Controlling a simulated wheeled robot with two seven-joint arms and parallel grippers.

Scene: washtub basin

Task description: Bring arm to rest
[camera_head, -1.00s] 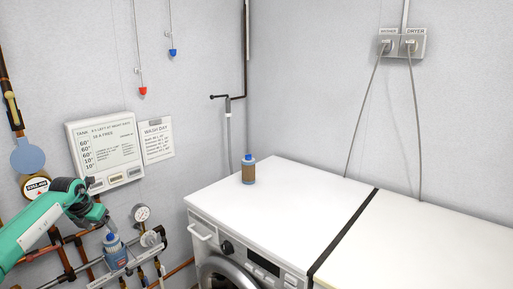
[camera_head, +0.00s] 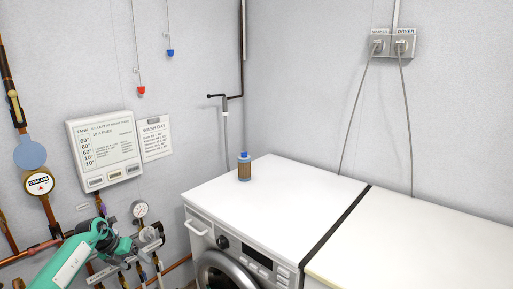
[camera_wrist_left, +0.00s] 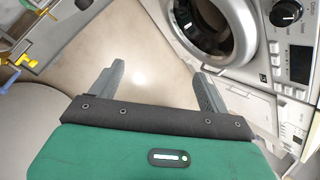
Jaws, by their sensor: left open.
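My left arm (camera_head: 72,262) is green and comes in at the lower left of the head view. Its gripper is low in front of the pipework, and its fingertips are hard to make out there. In the left wrist view the left gripper (camera_wrist_left: 158,82) has its two dark fingers spread wide apart, with only bare floor between them. It is open and empty. My right gripper does not show in any view.
A blue-capped bottle (camera_head: 244,168) stands on the white washer (camera_head: 270,205). A dryer (camera_head: 420,245) stands to its right. Pipes with a gauge (camera_head: 140,209) and a wall panel (camera_head: 104,150) are at left. Bare floor (camera_wrist_left: 150,40) shows in the wrist view.

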